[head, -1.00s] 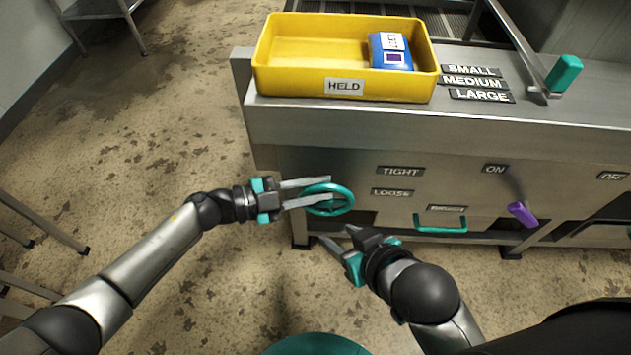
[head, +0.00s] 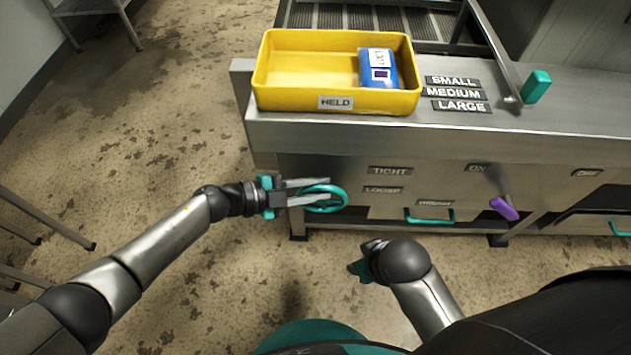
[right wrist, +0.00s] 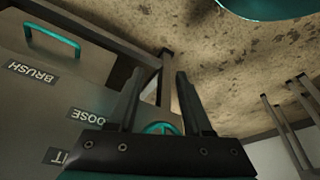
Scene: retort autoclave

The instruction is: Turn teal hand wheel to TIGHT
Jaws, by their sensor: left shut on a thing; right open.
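The teal hand wheel (head: 340,199) is on the front of the steel machine, left of and below the TIGHT label (head: 390,171) and the LOOSE label (head: 383,190). My left gripper (head: 312,191) is shut on the wheel's left side in the head view. My right gripper (right wrist: 160,100) is open and empty in the right wrist view. A piece of the wheel (right wrist: 160,128) shows between its fingers there, farther off. In the head view my right arm hides most of that gripper. Any pointer on the wheel is too small to tell.
A yellow HELD bin (head: 290,98) with a blue device (head: 378,68) stands on the machine's top. Right of the wheel are a teal drawer handle (head: 430,217) and a purple lever (head: 504,208). A teal-handled lever (head: 537,86) is at the top right.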

